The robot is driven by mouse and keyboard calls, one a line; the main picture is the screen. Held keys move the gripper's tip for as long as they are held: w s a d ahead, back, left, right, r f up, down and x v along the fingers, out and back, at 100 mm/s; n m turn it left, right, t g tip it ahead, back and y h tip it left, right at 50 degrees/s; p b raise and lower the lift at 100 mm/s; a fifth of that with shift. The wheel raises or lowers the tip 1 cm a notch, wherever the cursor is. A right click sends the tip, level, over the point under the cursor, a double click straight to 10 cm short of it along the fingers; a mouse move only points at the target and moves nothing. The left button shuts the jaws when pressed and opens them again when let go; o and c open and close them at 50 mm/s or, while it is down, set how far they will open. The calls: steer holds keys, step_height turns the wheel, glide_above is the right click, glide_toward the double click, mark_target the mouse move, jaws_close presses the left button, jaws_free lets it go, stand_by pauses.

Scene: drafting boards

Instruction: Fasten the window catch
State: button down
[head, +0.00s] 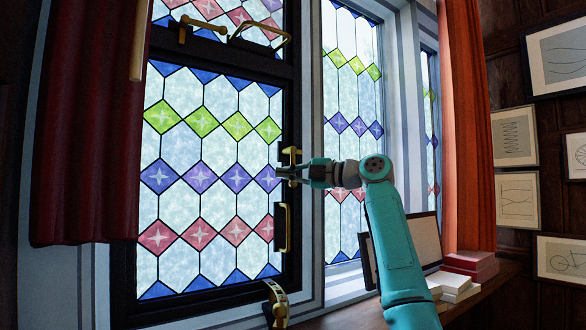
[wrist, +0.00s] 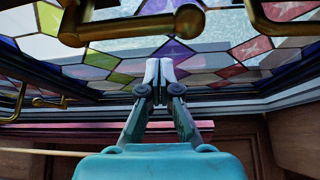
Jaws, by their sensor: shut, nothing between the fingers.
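The stained-glass window (head: 222,150) has a dark frame and appears closed. A brass fitting that looks like the catch (head: 291,154) sits on the right side of the frame, at mid height. My gripper (head: 284,173) is just below it, close to the frame; I cannot tell whether they touch. A brass pull handle (head: 285,228) is on a dark plate lower on the same side. In the wrist view my gripper (wrist: 160,78) has its fingertips together and empty, with a thick brass bar (wrist: 130,29) nearby across the top left.
Above are more brass fittings, a lever (head: 203,25) and a handle (head: 262,40). A brass stay (head: 277,303) is at the bottom of the frame. Books (head: 467,268) and a dark-edged board (head: 415,243) stand on the ledge at right. Red curtains (head: 88,115) hang at the sides.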

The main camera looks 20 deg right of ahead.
steer(key=v, duration=0.9)
steer(key=shift+s+r, duration=0.2)
steer(key=shift+s, duration=0.3)
steer(key=shift+d, duration=0.1)
